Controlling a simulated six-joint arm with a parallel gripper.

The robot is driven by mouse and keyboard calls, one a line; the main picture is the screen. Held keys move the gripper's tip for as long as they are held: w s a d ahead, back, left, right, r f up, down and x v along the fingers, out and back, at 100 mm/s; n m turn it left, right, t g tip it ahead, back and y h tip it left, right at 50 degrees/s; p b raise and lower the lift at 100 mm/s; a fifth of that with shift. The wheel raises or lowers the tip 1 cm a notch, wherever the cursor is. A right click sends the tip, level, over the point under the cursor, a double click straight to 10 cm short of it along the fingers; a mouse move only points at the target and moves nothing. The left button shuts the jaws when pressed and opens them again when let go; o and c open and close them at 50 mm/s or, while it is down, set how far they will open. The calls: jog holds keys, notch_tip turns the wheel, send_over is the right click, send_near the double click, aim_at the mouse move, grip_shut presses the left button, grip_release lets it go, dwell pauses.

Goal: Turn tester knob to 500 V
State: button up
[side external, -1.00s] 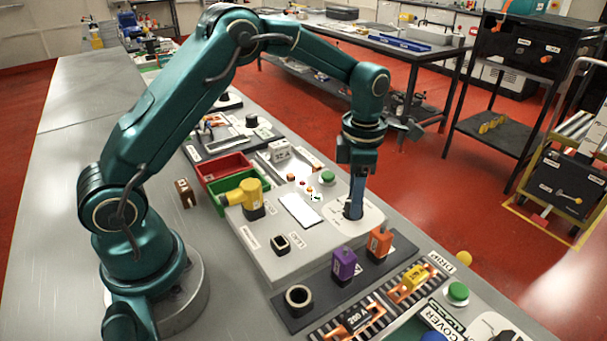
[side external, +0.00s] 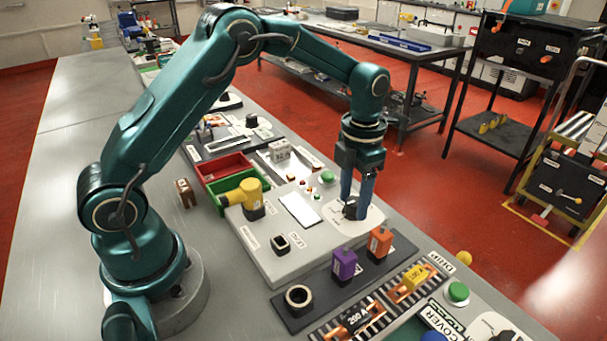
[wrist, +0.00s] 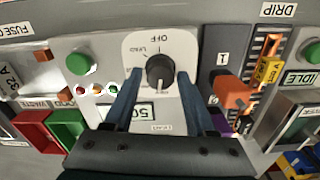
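The tester knob (wrist: 160,72) is black and round, on a pale dial plate (wrist: 150,45) marked OFF at the top and LOAD at upper left in the wrist view. A light mark on the knob points down, towards my wrist. A label starting "50" (wrist: 143,113) lies below the dial, partly hidden. In the side view the knob (side external: 351,208) sits at the right of the grey tester (side external: 285,255). My gripper (side external: 358,202) points straight down over it. Its blue fingers (wrist: 158,77) stand on both sides of the knob, with visible gaps.
A yellow plug (side external: 246,194) stands on the tester's left. Purple (side external: 343,262) and orange (side external: 380,243) blocks stand just in front of it. A green button (side external: 327,177) is close behind the knob. Red (side external: 226,166) and green bins lie to the left.

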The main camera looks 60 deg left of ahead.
aim_at(355, 201)
dwell(0.3)
jog(key=shift+w+r, duration=0.1)
jog(key=shift+r, duration=1.65)
jog(key=m, duration=0.5)
jog(key=shift+m, duration=0.4)
jog(key=shift+f, duration=1.75)
jog(key=shift+c, duration=0.3)
grip_shut()
jog(key=shift+n, duration=0.8)
jog(key=shift+o, duration=0.3)
grip_release()
